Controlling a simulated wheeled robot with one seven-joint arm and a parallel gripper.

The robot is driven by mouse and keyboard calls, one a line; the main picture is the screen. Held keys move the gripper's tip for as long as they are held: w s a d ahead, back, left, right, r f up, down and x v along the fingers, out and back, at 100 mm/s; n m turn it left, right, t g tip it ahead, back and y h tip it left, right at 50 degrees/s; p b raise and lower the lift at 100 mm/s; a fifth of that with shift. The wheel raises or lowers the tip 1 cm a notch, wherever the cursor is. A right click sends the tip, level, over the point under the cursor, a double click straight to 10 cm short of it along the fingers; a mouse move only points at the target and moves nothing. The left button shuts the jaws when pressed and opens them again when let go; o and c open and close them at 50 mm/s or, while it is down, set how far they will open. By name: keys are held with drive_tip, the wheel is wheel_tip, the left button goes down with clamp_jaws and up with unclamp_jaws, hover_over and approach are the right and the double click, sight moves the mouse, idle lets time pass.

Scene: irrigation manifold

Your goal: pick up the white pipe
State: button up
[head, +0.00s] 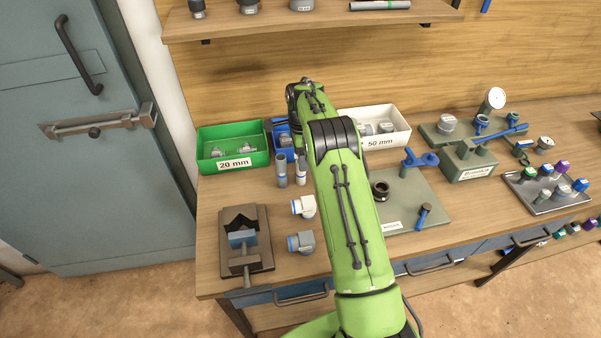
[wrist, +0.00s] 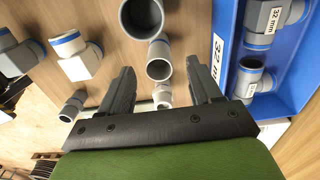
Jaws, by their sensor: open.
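A slim white pipe (head: 301,174) stands upright on the bench in the head view, just left of my arm, with its upper part dark or covered. A grey pipe (head: 282,172) stands close to its left. My gripper (wrist: 160,80) shows in the wrist view with its two dark fingers apart. Open round pipe ends lie in line with the gap between them: a wide grey one (wrist: 142,16) and a narrower one (wrist: 158,62). I cannot tell which of these is the white pipe. In the head view my arm hides most of the gripper.
The blue 32 mm bin (wrist: 285,75) stands close on the right in the wrist view. A white elbow (head: 303,206) and a grey elbow (head: 301,242) lie nearer the front. A green bin (head: 232,163), a vise (head: 244,240) and a white bin (head: 391,138) flank the area.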

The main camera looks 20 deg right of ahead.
wheel_tip(320, 180, down, 6)
drive_tip(key=shift+r, duration=0.25)
drive_tip(key=shift+a+r, duration=0.1)
drive_tip(key=c, duration=1.1)
